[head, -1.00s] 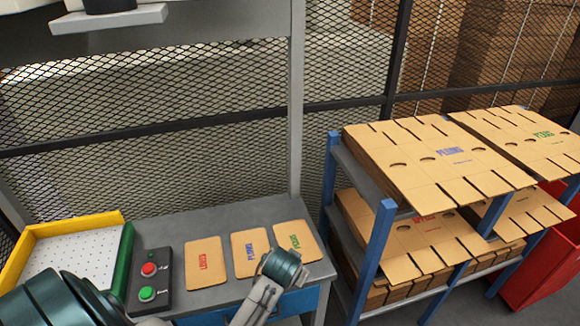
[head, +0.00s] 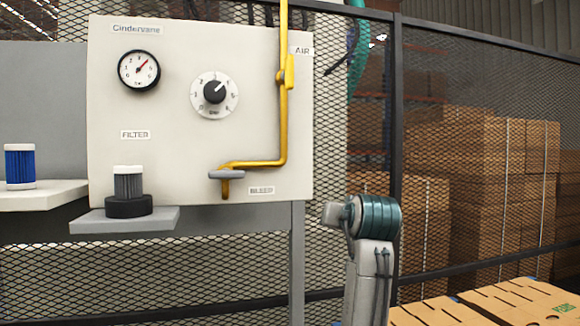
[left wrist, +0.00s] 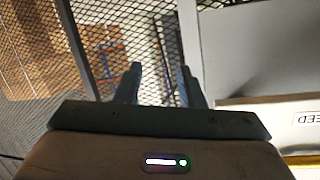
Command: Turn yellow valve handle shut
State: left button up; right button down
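The yellow valve handle (head: 289,73) is a short lever on the vertical yellow pipe (head: 284,130), at the right edge of the pale panel, beside the AIR label (head: 301,50). The lever lies upright, in line with the pipe. My left gripper (left wrist: 160,75) shows in the left wrist view with its two fingers apart and nothing seen between them. Wire mesh is beyond the fingers, and the valve handle is not seen in that view. In the head view one of my arms stands right of the panel, with no gripper fingers visible. My right gripper is not in view.
The panel (head: 190,120) carries a gauge (head: 139,70), a black dial (head: 214,92) and a grey bleed handle (head: 227,175). A filter (head: 128,186) stands on a shelf (head: 125,222) below; a blue filter (head: 20,165) is at left. Mesh fence (head: 340,130) is behind.

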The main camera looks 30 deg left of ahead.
pick_arm(q)
jog(key=s+d+r+n+y, duration=0.1)
jog(key=s+r, duration=0.2)
jog(key=r, duration=0.6)
jog(key=s+r+n+y, duration=0.1)
jog(key=s+r, duration=0.3)
jog(key=r, duration=0.5)
jog(key=n+y, duration=0.2)
jog(key=n, duration=0.1)
send_near(290, 60)
jog(key=p+x, duration=0.5)
jog(key=x, duration=0.5)
jog(key=shift+p, duration=0.4)
jog(key=shift+w+a+f, duration=0.15)
jog(key=shift+w+a, duration=0.2)
jog(key=shift+w, duration=0.15)
grip_shut()
